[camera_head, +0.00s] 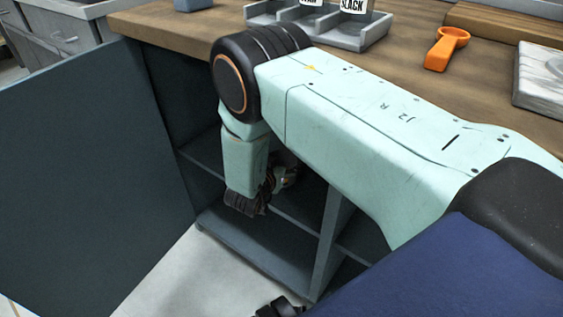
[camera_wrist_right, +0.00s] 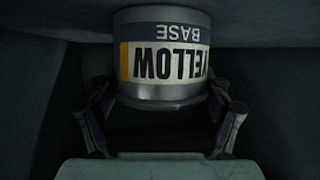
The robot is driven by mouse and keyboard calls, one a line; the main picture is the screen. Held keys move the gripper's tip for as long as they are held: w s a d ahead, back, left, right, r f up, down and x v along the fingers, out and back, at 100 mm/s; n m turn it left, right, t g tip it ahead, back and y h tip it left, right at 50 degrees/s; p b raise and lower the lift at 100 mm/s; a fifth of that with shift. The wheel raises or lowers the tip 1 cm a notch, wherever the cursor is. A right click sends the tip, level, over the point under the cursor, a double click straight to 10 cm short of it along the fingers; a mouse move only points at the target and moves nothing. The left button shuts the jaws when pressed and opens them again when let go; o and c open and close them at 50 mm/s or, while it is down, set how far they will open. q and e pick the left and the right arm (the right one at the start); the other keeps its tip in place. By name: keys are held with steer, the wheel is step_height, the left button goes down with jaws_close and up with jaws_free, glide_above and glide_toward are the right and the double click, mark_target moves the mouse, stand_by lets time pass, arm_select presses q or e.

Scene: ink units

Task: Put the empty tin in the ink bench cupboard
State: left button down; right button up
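A grey tin (camera_wrist_right: 165,65) labelled "YELLOW BASE" shows in the right wrist view, its lettering upside down there. My right gripper (camera_wrist_right: 162,105) has a finger pad against each side of it and appears shut on it. In the head view my right arm bends down over the bench edge, and the right gripper (camera_head: 285,180) is inside the open ink bench cupboard (camera_head: 255,245), mostly hidden by shadow and the wrist. I cannot tell whether the tin touches a shelf. A dark piece at the bottom edge seems to be my left gripper (camera_head: 280,307); its fingers are unclear.
The cupboard door (camera_head: 85,185) stands wide open at the left. A shelf and an upright divider (camera_head: 332,240) split the cupboard. On the bench top are a grey compartment tray (camera_head: 375,32) with tins, an orange scoop (camera_head: 446,48) and a pale slab (camera_head: 540,78).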

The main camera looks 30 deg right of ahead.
steer(key=o, duration=0.4)
steer(key=shift+r, duration=0.2)
steer(key=p+v, duration=1)
steer(key=v, duration=0.2)
steer(key=shift+w, duration=0.1)
stand_by(0.3)
